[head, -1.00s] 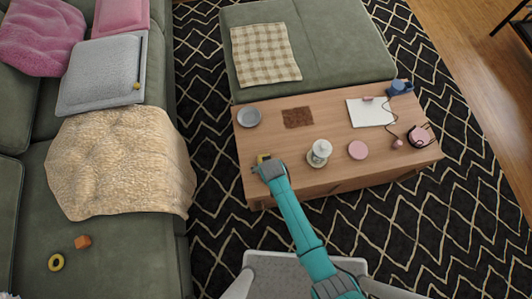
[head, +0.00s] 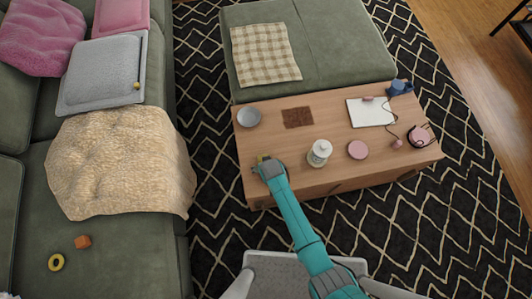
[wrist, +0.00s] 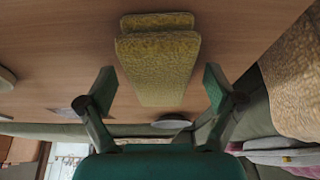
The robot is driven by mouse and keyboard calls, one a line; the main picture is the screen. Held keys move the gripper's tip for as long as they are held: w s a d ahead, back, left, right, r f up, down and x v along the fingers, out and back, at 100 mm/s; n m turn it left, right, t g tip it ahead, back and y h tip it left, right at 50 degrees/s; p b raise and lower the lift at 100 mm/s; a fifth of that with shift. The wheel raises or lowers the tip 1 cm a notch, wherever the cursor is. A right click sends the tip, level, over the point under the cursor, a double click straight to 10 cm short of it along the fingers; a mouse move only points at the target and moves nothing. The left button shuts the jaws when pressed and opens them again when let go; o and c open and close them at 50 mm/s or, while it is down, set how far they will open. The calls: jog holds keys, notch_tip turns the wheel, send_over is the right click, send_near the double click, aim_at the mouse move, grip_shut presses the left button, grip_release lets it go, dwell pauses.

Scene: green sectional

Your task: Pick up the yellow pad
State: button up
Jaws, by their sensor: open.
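The yellow pad (wrist: 158,65) lies on the wooden coffee table, near its left front corner. In the wrist view it looks like a thick, textured yellow block with a second yellow part at its top end. In the head view only a small yellow bit of it (head: 263,157) shows past my gripper (head: 265,168), which hides the rest. In the wrist view my gripper (wrist: 158,86) is open, with one finger on each side of the pad. Clear gaps show between both fingers and the pad.
On the coffee table (head: 265,190) stand a grey bowl (head: 249,117), a brown mat (head: 298,117), a white bottle (head: 319,152), a pink disc (head: 357,150) and a white sheet (head: 371,112). The green sofa (head: 115,245) is at left, with an orange block (head: 82,242) and yellow ring (head: 56,262).

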jog(key=c, duration=1.1)
jog(key=shift+r, duration=0.1)
jog(key=shift+c, duration=0.2)
notch_tip(320, 180, up, 10)
jog(key=shift+r, duration=0.15)
